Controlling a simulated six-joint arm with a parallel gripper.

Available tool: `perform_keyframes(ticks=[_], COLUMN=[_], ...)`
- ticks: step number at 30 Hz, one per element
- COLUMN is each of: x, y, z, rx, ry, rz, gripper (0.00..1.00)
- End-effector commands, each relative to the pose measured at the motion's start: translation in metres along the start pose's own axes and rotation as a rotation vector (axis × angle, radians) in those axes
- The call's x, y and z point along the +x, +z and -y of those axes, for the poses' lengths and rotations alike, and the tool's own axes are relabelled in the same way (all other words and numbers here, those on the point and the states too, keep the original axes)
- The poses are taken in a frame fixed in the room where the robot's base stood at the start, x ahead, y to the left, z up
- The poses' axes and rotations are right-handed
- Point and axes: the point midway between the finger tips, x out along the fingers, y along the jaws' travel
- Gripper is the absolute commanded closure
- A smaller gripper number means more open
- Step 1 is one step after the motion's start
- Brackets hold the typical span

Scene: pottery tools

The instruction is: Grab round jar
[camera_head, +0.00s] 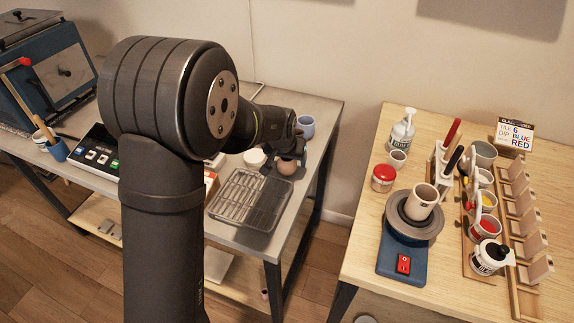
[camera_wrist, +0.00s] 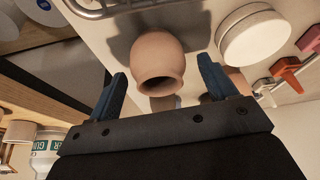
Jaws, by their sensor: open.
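A white round container (camera_head: 255,158) stands close left of the jar; a blue cup (camera_head: 306,126) stands behind it. The wire rack (camera_head: 240,200) lies in front. The wooden table at right holds a pottery wheel (camera_head: 388,255) with a cup, and several glaze pots.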

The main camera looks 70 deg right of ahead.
Motion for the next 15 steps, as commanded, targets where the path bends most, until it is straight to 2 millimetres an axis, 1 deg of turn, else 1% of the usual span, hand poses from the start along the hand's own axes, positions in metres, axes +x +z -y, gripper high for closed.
perform_keyframes(ticks=[5, 9, 11, 12, 13, 15], x=[-0.0002, -0.0004, -0.0004, -0.0004, -0.0004, -0.0006], y=[-0.0001, -0.0001, -0.0001, -0.0001, -0.0001, -0.0003], z=[0.0000, 0.0000, 0.0000, 0.0000, 0.0000, 0.0000], rx=[0.000, 0.000, 0.000, 0.000, 0.000, 0.000], ry=[0.000, 0.000, 0.000, 0.000, 0.000, 0.000], rz=[0.000, 0.000, 0.000, 0.000, 0.000, -0.001], gripper=[0.23, 0.50, 0.62, 0.70, 0.73, 0.73])
